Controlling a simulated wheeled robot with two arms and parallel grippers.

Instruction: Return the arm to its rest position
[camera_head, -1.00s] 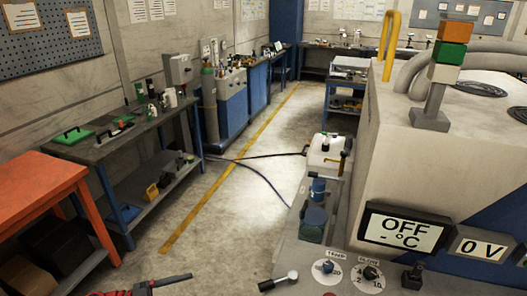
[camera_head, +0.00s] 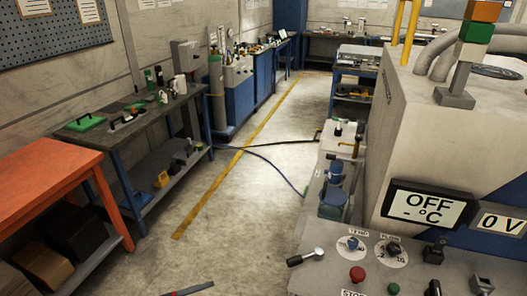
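No arm of mine can be made out for certain, and neither gripper shows clearly. A dark bar (camera_head: 190,290) with a bit of red beside it pokes in at the bottom edge, left of centre, over the floor. It is cut off by the frame, and I cannot tell whether it belongs to my arm. No microscope arm can be made out. A lever with a black knob (camera_head: 294,261) sticks out at the left edge of the grey control panel (camera_head: 330,275), at the lower right.
The panel carries dials (camera_head: 352,246), a red stop button (camera_head: 357,274) and a display reading OFF (camera_head: 430,205). An orange table (camera_head: 45,180) and a dark workbench (camera_head: 150,120) stand on the left. The floor (camera_head: 230,220) between is clear, apart from cables (camera_head: 265,160) farther back.

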